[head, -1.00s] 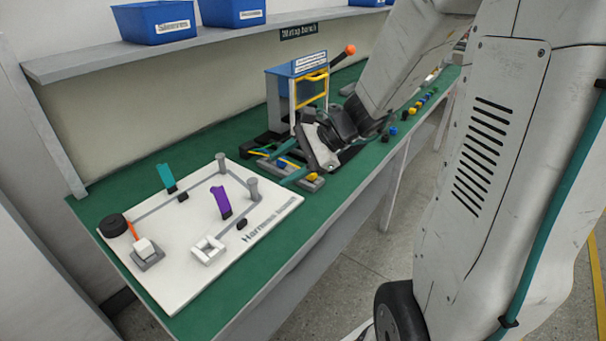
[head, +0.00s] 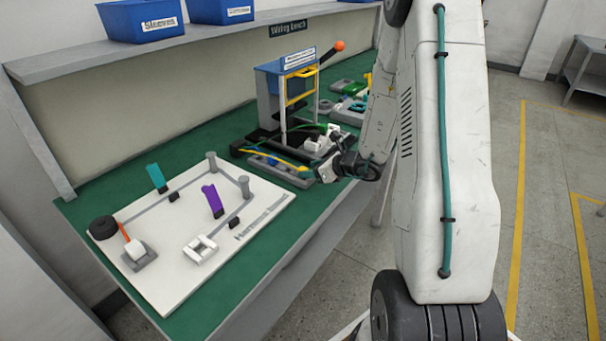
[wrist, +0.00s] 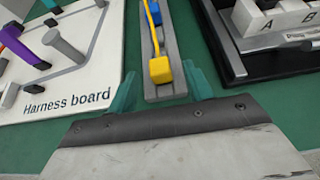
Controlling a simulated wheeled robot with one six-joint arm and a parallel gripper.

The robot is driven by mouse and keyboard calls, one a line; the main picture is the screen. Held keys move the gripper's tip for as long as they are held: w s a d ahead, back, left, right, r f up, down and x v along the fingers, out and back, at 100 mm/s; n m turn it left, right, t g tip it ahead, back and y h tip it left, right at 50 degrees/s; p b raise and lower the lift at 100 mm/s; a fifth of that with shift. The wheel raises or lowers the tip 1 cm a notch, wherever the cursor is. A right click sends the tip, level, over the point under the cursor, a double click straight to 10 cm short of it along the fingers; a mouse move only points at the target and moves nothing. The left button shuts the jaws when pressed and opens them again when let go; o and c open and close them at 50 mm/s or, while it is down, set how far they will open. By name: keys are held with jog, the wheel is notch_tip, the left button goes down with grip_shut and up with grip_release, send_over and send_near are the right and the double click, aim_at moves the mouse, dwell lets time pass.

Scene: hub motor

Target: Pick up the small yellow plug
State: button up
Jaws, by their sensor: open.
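The small yellow plug (wrist: 159,70) lies at the near end of a narrow grey rack (wrist: 163,88) in the wrist view, with a yellow cable running from it. A blue plug (wrist: 157,17) lies farther along the same rack. In the head view the yellow plug (head: 304,169) is at the rack's right end. My gripper (wrist: 160,88) is open and empty. Its teal fingers are spread to either side of the rack's near end, with the yellow plug between and just beyond them. I cannot tell their height above it. In the head view the gripper (head: 312,176) is beside the rack's right end.
The white harness board (wrist: 62,100), with posts and clips, lies left of the rack. A dark-based fixture with white blocks marked A and B (wrist: 270,20) is close on the right. A blue press (head: 285,80) with an orange-knobbed lever stands behind. Green bench shows between them.

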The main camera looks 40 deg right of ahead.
jog(key=shift+x, duration=1.05)
jog(key=c, duration=1)
jog(key=shift+c, duration=0.3)
jog(key=shift+r, duration=0.2)
